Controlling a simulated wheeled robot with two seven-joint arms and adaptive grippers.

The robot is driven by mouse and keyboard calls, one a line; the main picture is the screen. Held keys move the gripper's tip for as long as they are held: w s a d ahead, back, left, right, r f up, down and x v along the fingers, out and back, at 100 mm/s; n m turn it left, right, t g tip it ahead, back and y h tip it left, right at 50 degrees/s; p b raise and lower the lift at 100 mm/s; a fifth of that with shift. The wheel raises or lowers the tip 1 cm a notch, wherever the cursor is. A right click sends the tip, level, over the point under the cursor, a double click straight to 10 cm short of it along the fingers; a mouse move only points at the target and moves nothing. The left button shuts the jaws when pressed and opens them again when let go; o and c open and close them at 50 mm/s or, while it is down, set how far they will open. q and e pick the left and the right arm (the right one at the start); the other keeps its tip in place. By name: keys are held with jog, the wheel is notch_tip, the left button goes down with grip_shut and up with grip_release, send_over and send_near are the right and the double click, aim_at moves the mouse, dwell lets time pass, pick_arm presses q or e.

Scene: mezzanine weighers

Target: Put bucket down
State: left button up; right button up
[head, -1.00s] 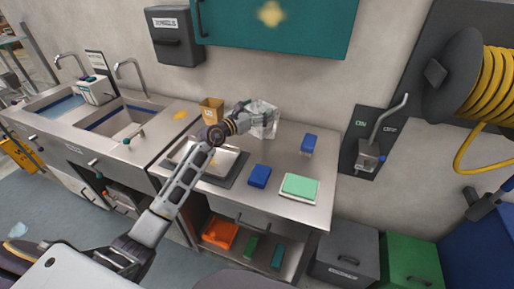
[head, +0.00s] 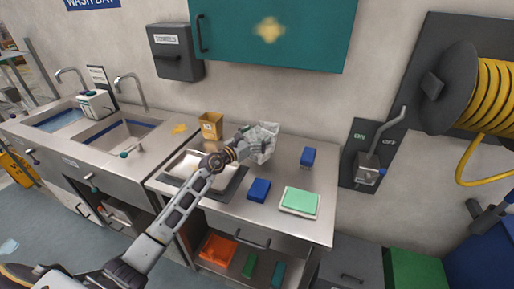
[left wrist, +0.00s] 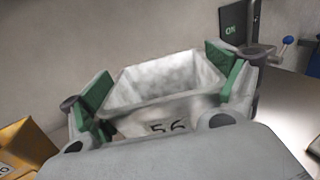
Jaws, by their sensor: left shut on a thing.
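The bucket (head: 265,142) is pale grey-white and square, held by my left gripper (head: 250,141) at the back of the steel counter. In the left wrist view the bucket (left wrist: 165,85) looks empty and upright, with "56" on its near wall. The green-padded fingers of my left gripper (left wrist: 165,88) press on its two sides. I cannot tell whether its base touches the counter. My right gripper is not in view.
The counter (head: 240,208) also carries a tan container (head: 211,125), a scale-like tray (head: 186,163), blue blocks (head: 259,190) (head: 308,157) and a green-topped box (head: 300,201). A lever switch (head: 368,165) is on the wall at right.

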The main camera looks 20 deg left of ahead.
pick_arm(q)
jog(key=shift+f+b, duration=0.4)
jog(key=shift+f, duration=0.5)
jog(key=shift+f+b, duration=0.35)
jog(key=shift+f, duration=0.6)
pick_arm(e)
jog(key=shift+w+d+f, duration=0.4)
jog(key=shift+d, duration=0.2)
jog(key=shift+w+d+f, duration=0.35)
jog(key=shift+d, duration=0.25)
pick_arm(q)
jog(key=shift+f, duration=0.1)
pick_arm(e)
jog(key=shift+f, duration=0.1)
pick_arm(q)
jog(key=o, duration=1.5)
jog(key=shift+o, duration=0.2)
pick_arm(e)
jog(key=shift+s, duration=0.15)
